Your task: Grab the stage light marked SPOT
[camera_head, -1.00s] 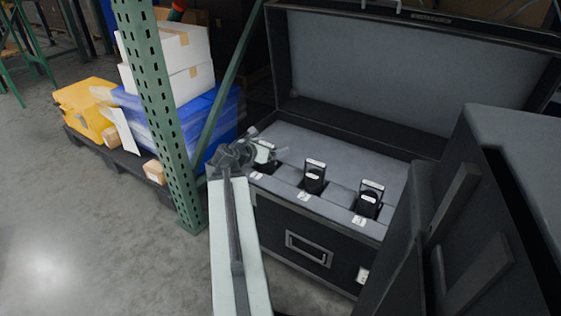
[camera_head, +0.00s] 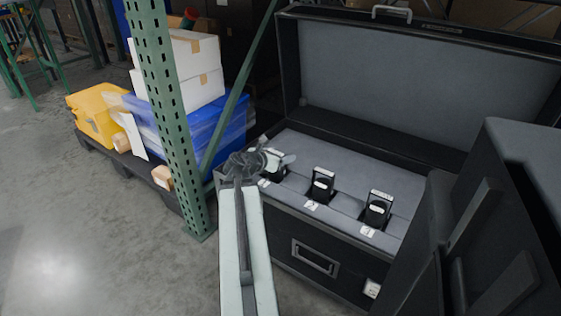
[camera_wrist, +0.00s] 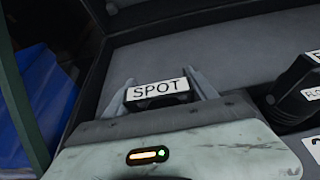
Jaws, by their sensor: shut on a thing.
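The stage light marked SPOT (camera_wrist: 158,89) shows its white label between my gripper's fingers in the wrist view. My gripper (camera_head: 283,161) is shut on this light at the left end of the case in the head view. The light's dark body (camera_head: 279,172) is partly hidden behind my gripper and arm. I cannot tell whether it is still seated in its slot.
The open black case (camera_head: 315,257) has a grey foam top with two more black lights, a middle one (camera_head: 321,186) and a right one (camera_head: 377,209). A green rack post (camera_head: 170,120) stands close left of my arm. A dark case (camera_head: 520,210) blocks the right.

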